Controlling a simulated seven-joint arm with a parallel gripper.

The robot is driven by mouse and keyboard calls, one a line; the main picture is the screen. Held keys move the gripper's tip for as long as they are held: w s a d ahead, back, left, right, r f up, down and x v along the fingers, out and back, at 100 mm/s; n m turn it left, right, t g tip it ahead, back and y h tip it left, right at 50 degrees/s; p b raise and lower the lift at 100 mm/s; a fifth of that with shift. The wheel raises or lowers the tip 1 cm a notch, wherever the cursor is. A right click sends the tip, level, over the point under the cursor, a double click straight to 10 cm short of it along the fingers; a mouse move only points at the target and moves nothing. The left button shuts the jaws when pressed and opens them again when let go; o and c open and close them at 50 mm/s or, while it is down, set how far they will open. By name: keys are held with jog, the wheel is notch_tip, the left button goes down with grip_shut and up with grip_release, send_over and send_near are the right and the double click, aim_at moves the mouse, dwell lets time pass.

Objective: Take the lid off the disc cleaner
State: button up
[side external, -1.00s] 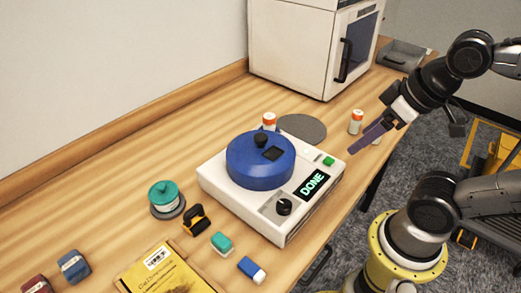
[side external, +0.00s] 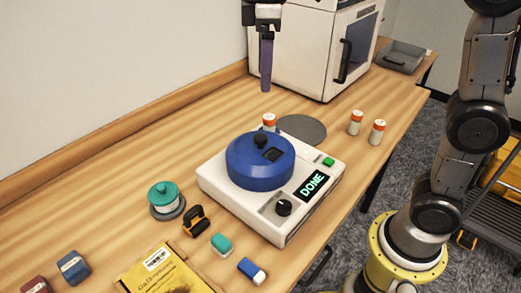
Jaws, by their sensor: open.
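The disc cleaner (side external: 230,192) is a white box on the wooden table, with a black dial, a green button and a screen reading DONE. Its round blue lid (side external: 258,172) sits on top, with a black knob (side external: 261,141) at its centre and a dark window. My gripper (side external: 266,88) hangs fingers down, above and behind the lid, in front of the white cabinet. It is open and empty, apart from the knob. From this side one finger hides the other.
A grey round pad (side external: 305,128) and an orange-capped bottle (side external: 269,121) are behind the cleaner; two more bottles (side external: 355,123) stand right. A teal-lidded jar (side external: 164,197), small blocks and a yellow book (side external: 165,272) are in front and left. The white cabinet (side external: 292,50) stands behind.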

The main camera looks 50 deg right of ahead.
aim_at(261, 137)
jog(key=f, duration=1.5)
jog(key=shift+w+a, duration=0.2)
jog(key=shift+w, duration=0.1)
grip_shut()
dwell(0.9)
